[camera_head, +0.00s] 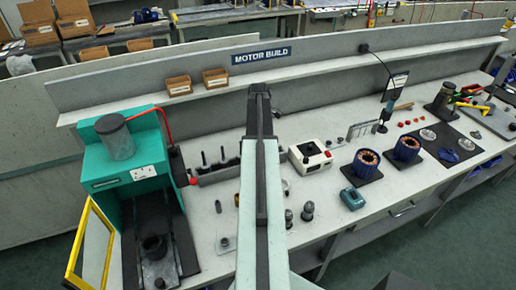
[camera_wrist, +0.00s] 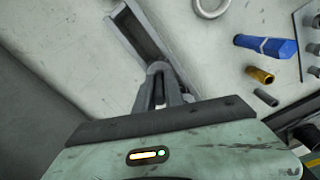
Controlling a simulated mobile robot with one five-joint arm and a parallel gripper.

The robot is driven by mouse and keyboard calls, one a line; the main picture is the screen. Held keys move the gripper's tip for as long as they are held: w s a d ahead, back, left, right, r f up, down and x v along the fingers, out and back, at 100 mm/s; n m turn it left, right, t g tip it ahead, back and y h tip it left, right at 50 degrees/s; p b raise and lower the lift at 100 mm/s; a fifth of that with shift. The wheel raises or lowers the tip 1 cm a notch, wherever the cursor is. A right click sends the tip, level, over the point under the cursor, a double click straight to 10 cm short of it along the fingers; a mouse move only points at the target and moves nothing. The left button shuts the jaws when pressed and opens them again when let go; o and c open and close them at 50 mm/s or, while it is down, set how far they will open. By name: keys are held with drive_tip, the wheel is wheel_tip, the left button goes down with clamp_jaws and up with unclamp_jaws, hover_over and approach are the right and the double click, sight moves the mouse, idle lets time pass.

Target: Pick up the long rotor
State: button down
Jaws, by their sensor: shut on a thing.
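My gripper (camera_wrist: 160,72) is in the wrist view, its two grey fingers close together at the end of a grey channel-shaped rack (camera_wrist: 127,24). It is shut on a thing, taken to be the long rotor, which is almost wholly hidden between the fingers. I cannot tell whether it is clear of the rack. In the head view my arm stands in front of the bench and hides the gripper's fingertips. A grey rack (camera_head: 218,176) with several dark upright shafts stands left of my arm there.
A teal press (camera_head: 122,160) with a yellow-framed guard (camera_head: 92,247) stands on the left. A white box (camera_head: 310,157) and copper-wound stators (camera_head: 366,163) lie to the right. In the wrist view a blue tool (camera_wrist: 266,46), a brass cylinder (camera_wrist: 260,76) and a ring (camera_wrist: 211,8) lie on the bench.

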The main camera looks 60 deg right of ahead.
wheel_tip(320, 180, up, 10)
drive_tip(key=p, duration=1)
drive_tip(key=shift+r, duration=0.15)
drive_tip(key=shift+f, duration=0.2)
